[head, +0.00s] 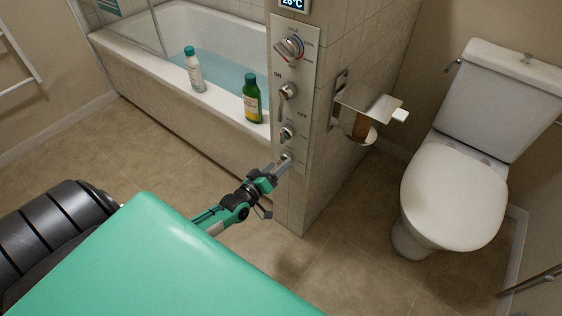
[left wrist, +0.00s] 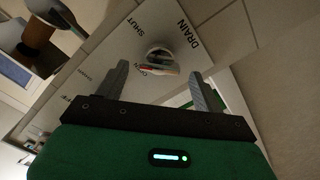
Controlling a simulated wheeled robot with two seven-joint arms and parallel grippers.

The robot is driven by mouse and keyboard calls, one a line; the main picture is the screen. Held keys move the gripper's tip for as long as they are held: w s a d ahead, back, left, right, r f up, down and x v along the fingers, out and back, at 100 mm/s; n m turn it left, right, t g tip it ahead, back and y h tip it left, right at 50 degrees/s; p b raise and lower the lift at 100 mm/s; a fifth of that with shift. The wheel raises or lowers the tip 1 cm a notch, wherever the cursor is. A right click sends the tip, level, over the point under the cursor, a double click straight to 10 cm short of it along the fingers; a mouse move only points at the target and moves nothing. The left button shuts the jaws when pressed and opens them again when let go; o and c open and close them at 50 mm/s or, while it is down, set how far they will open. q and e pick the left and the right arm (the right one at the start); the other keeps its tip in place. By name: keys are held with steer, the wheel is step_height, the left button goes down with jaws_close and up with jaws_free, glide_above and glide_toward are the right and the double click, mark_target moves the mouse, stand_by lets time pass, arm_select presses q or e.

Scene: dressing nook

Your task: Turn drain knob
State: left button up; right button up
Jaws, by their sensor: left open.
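The drain knob (left wrist: 160,56) is a small shiny metal knob on a pale panel (head: 275,75). In the left wrist view the words DRAIN, SHUT and OPEN are printed around it. In the head view the knob (head: 286,157) is the lowest control, partly hidden by my gripper. My left gripper (head: 281,166) is open in front of it. In the left wrist view its two grey fingers (left wrist: 160,70) stand on either side of the knob, with gaps; I see no contact. Which mark the knob points at is hard to tell. My right gripper is not in view.
Above the drain knob the panel carries a lever (head: 284,96), a temperature dial (head: 290,48) and another small knob (head: 287,133). A paper holder (head: 368,103) juts from the pillar's right side. A bathtub (head: 150,75) with two bottles stands behind, a toilet (head: 455,190) at right.

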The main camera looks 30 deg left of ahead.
arm_select(q)
steer(key=s, duration=1)
steer(key=shift+s+a+p, duration=0.2)
steer(key=shift+a+p, duration=0.15)
steer(key=shift+p, duration=0.1)
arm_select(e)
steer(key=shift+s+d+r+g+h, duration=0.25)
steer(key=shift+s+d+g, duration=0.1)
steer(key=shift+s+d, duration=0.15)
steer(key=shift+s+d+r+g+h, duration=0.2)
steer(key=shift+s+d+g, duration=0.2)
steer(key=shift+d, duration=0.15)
arm_select(q)
steer(key=shift+d, duration=0.1)
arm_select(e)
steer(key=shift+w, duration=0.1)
